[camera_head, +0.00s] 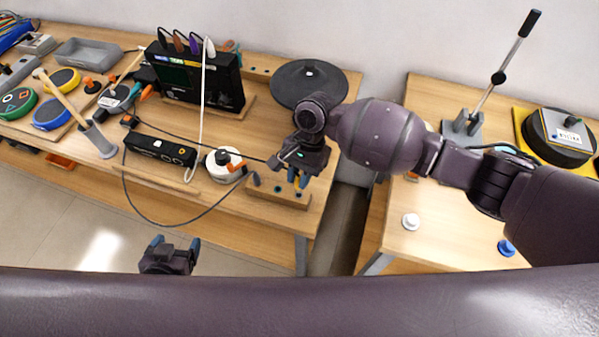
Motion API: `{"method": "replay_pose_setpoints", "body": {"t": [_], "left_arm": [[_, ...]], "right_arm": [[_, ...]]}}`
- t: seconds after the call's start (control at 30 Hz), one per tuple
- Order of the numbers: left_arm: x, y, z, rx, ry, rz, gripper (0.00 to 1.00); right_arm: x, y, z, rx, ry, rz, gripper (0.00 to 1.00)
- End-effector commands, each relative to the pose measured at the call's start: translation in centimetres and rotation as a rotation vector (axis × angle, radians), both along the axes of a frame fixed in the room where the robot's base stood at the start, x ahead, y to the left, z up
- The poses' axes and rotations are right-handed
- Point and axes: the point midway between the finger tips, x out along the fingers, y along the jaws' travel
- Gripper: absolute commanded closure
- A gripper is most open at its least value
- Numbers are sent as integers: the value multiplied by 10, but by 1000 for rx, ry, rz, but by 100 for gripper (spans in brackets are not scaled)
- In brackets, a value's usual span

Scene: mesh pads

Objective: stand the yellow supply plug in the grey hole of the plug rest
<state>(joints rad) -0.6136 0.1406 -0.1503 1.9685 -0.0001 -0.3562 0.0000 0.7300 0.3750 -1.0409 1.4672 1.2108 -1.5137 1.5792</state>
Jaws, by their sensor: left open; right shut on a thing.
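The plug rest (264,194) is a small wooden block near the front right edge of the left table, with dark round holes in its top. My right gripper (298,180) is just above its right part, pointing down, shut on the yellow supply plug (298,184). Only a little yellow shows between the fingers. I cannot tell whether the plug's lower end touches the block or enters a hole, nor which hole is grey. My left gripper (171,246) is open and empty, low in front of the table, away from the rest.
A black power strip (160,149) with a looping grey cable lies left of the rest. A white round container (222,161) stands close by. A black instrument (195,78) and a dark disc (309,83) are behind. A gap separates the right table (440,235).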

Motion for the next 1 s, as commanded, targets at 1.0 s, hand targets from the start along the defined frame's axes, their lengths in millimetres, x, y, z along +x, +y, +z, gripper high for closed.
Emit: {"method": "replay_pose_setpoints", "body": {"t": [1.0], "left_arm": [[-2,0,8,0,9,1,21]], "right_arm": [[0,0,0,1,1,0,100]]}}
